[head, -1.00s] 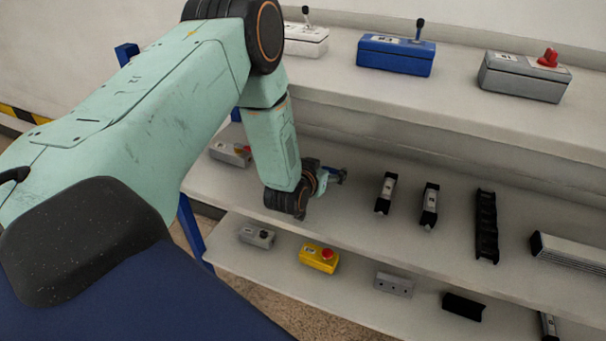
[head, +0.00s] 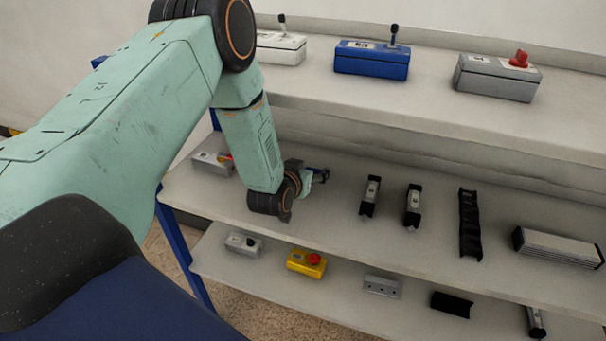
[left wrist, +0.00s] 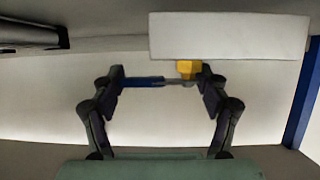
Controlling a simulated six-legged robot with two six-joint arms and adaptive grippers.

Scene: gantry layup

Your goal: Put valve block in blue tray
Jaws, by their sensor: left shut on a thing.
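My left gripper (head: 318,175) is over the left part of the middle shelf (head: 330,215). In the left wrist view, its two fingers (left wrist: 160,82) are shut on a slim blue and grey piece (left wrist: 143,82) that spans between the fingertips. In the head view only a small blue bit of this piece shows. I cannot tell whether it is the valve block. No blue tray can be made out in either view. My right gripper is not in view.
The top shelf holds a white box (head: 280,48), a blue box (head: 371,60) and a grey box (head: 497,77). Black-ended parts (head: 370,196) and a black rail (head: 470,225) lie right of the gripper. A yellow box (head: 306,262) stands on the lower shelf.

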